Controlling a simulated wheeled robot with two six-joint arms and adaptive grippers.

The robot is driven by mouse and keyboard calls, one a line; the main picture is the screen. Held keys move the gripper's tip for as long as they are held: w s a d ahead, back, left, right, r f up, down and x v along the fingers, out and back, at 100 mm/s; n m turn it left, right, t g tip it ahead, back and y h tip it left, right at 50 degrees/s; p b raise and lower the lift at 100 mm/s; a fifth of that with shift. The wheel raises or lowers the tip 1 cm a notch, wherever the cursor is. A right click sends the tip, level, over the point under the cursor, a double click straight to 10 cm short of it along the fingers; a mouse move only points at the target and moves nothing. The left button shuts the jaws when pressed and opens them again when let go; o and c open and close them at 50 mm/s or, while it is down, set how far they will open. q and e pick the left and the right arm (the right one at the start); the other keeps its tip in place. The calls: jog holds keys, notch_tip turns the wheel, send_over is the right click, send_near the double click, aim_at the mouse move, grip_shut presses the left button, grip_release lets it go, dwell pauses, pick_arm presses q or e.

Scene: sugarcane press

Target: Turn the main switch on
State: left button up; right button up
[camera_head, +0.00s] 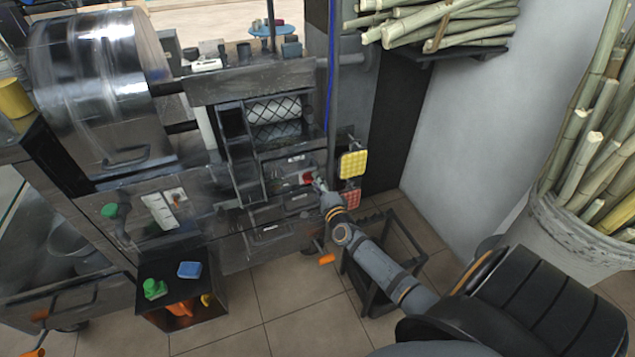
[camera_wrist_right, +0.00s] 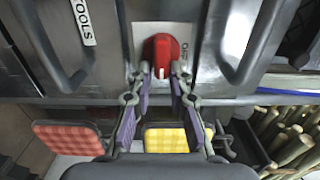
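The main switch (camera_wrist_right: 160,58) is a red rotary knob on a light plate, on the front of the machine. A white line on the knob points down in the right wrist view, and partly hidden lettering is printed beside it. In the head view the switch (camera_head: 308,178) shows as a small red spot. My right gripper (camera_wrist_right: 160,80) is open, its fingertips at either side of the knob's lower end; I cannot tell whether they touch it. In the head view my right gripper (camera_head: 319,185) is close in front of the switch. My left gripper is not in view.
Drawers with dark handles, one labelled TOOLS (camera_wrist_right: 83,22), flank the switch. A yellow pad (camera_head: 352,163) and a red pad (camera_head: 350,197) hang close to my right gripper. A dark stand (camera_head: 400,225) is below the arm. Sugarcane (camera_head: 590,150) fills a container at right.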

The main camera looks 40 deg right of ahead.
jog(key=o, duration=0.3)
jog(key=v, duration=1.2)
